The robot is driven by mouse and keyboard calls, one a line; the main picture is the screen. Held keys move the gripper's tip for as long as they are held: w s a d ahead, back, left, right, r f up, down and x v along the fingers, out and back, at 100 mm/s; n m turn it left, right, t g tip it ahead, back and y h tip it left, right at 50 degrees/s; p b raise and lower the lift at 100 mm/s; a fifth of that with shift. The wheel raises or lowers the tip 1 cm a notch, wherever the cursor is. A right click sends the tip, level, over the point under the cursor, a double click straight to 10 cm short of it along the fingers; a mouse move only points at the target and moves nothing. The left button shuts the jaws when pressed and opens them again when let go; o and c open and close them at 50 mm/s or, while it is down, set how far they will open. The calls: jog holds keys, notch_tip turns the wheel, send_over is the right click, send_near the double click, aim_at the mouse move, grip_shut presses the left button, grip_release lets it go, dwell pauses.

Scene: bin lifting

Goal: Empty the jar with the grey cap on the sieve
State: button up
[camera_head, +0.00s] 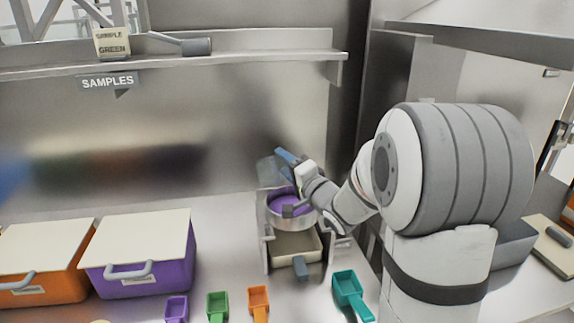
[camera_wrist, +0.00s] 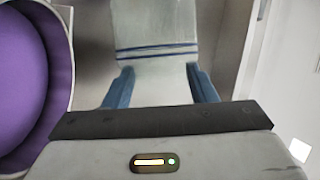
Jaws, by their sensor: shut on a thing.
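My gripper (camera_head: 284,157) is above the sieve, its blue fingers closed on a translucent jar (camera_head: 266,171). The jar is tilted over the left side of the sieve. In the wrist view the jar (camera_wrist: 156,40) has dark blue stripes and sits between both fingers (camera_wrist: 160,88). No grey cap shows on the jar; its mouth is hidden. The round metal sieve (camera_head: 292,223) has a purple inside, seen also as a purple disc with a pale rim at the left of the wrist view (camera_wrist: 61,50). I cannot tell whether the purple is powder.
The sieve sits on a stand above a pale tray (camera_head: 296,246). Purple (camera_head: 176,308), green (camera_head: 217,305), orange (camera_head: 259,300) and teal (camera_head: 347,287) scoops lie in front. Purple (camera_head: 150,283) and orange (camera_head: 50,291) bins stand left. A shelf (camera_head: 240,57) runs along the back wall.

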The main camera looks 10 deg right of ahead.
jog(key=shift+a+r+n+g+p, duration=0.15)
jog(key=shift+r+n+g+p, duration=0.05)
jog(key=shift+r+n+p, duration=0.25)
jog(key=shift+a+r+n+g+p, duration=0.2)
jog(key=shift+r+n+p, duration=0.1)
jog(key=shift+r+n, duration=0.25)
jog(key=shift+f, duration=0.25)
jog(key=shift+r+n+g+p, duration=0.3)
jog(key=shift+r+n+p, duration=0.25)
jog(key=shift+n, duration=0.05)
jog(key=shift+a+r+n+h+p, duration=0.2)
jog(key=shift+n+h+p, duration=0.2)
jog(key=shift+n, duration=0.1)
jog(key=shift+n+g, duration=0.3)
jog(key=shift+f, duration=0.15)
jog(key=shift+a+r+n+g+h+p, duration=0.2)
jog(key=shift+r+n+g+h+p, duration=0.15)
jog(key=shift+n+p, duration=0.35)
jog(key=shift+a+n+h, duration=0.1)
jog(key=shift+n+h, duration=0.15)
jog(key=shift+n, duration=0.25)
jog(key=shift+f, duration=0.1)
